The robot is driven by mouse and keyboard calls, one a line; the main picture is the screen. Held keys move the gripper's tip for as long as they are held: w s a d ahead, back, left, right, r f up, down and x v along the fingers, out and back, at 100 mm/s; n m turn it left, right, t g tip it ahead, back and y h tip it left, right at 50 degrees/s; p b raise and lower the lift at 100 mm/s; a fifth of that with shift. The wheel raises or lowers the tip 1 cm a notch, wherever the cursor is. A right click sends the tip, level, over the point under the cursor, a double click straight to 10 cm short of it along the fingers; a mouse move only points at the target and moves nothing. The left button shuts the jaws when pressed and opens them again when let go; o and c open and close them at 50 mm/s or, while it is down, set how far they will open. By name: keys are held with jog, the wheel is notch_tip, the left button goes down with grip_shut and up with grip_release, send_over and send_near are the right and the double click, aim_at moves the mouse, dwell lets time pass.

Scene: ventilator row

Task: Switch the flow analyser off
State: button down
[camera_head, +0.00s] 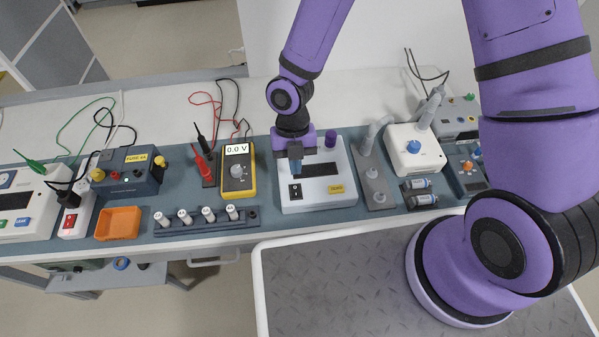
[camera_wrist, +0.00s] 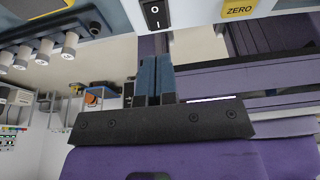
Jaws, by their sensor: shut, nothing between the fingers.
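The flow analyser (camera_head: 345,180) is a white box on the blue-grey mat. I cannot tell which side is pressed. My gripper (camera_head: 296,172) is shut and empty, over the analyser just behind the switch. In the wrist view its blue-grey fingertips (camera_wrist: 156,60) point towards the switch, apart from it.
A yellow multimeter (camera_head: 238,178) reading 0.0 V stands left of the analyser. A rack of white cylinders (camera_head: 207,222) lies front left. A grey plate with a tube fitting (camera_head: 376,188) and a white device with a blue knob (camera_head: 412,150) stand to the right.

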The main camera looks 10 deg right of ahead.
jog(key=w+v, duration=0.1)
jog(key=v, duration=0.6)
jog(key=shift+w+d, duration=0.15)
jog(key=shift+w, duration=0.1)
jog(key=shift+f, duration=0.2)
jog(key=d+r+m+t+h, duration=0.1)
jog(key=d+r+m+t, duration=0.1)
jog(key=d+r+m, duration=0.7)
jog(key=d+r+m+t, duration=0.2)
jog(key=d+r+m, duration=0.4)
jog(key=r+m, duration=0.45)
jog(key=s+d+r+m+t, duration=0.2)
jog(key=s+d+r+m, duration=0.2)
jog(key=s+r+m, duration=0.2)
jog(key=s+d+r+m+t+y, duration=0.1)
jog(key=s+d+r+m, duration=0.4)
jog(key=m, duration=0.5)
notch_tip(320, 180, up, 3)
jog(key=shift+s+d+f+t, duration=0.1)
jog(key=shift+s+d+t, duration=0.05)
jog(key=shift+s+t, duration=0.8)
jog(key=shift+s, duration=0.1)
